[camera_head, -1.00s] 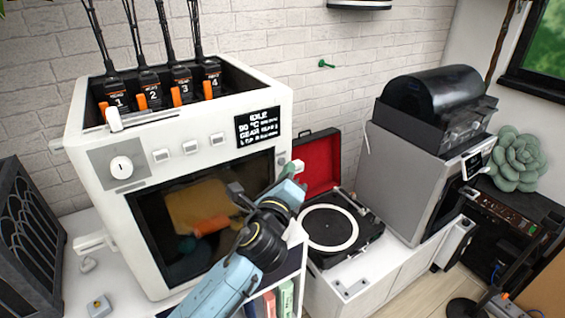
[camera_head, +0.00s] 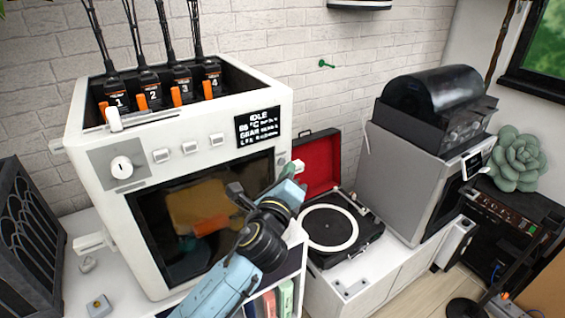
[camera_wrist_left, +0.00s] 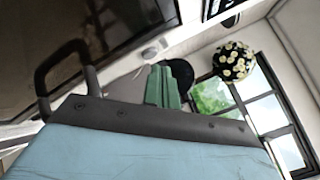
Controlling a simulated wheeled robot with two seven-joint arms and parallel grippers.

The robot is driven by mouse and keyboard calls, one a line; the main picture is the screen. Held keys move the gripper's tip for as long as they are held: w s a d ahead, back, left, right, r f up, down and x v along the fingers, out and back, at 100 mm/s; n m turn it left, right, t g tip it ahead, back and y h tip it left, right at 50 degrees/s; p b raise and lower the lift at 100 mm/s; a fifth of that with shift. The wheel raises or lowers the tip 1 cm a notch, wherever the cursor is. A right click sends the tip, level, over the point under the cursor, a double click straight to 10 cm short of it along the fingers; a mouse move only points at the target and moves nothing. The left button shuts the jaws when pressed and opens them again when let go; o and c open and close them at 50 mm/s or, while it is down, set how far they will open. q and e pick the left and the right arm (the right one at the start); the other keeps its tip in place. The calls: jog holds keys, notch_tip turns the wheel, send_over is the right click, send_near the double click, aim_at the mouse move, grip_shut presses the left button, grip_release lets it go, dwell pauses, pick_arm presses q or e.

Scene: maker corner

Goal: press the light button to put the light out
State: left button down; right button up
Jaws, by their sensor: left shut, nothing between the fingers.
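The white printer (camera_head: 75,170) stands on the counter with a dark front window (camera_head: 165,262). Yellow and orange shapes show dimly through the window. Pale buttons (camera_head: 190,147) sit in a row above it, beside a round knob (camera_head: 122,167); their labels are too small to read. A small white knob-like part (camera_head: 298,165) shows at the printer's right front edge. My left gripper (camera_head: 288,171) is shut and empty, close to that part; I cannot tell whether they touch. In the left wrist view its green fingers (camera_wrist_left: 162,86) are together. My right gripper is out of view.
A small display (camera_head: 258,126) reads IDLE. Numbered black units (camera_head: 148,88) stand in the printer's open top. To the right are a record player (camera_head: 330,228) with a red-lined lid and a grey machine (camera_head: 400,180). A dark speaker (camera_head: 28,240) stands at the left.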

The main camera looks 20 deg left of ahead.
pick_arm(q)
jog(key=shift+a, duration=0.1)
jog(key=shift+w+a, duration=0.3)
jog(key=shift+w+a+p, duration=0.1)
jog(key=shift+p, duration=0.2)
dwell(0.4)
jog(key=shift+s+d, duration=0.4)
jog(key=shift+d, duration=0.1)
jog(key=shift+d, duration=0.1)
jog(key=s+d, duration=0.3)
jog(key=d, duration=0.1)
jog(key=shift+s+d, duration=0.25)
jog(key=shift+s, duration=0.1)
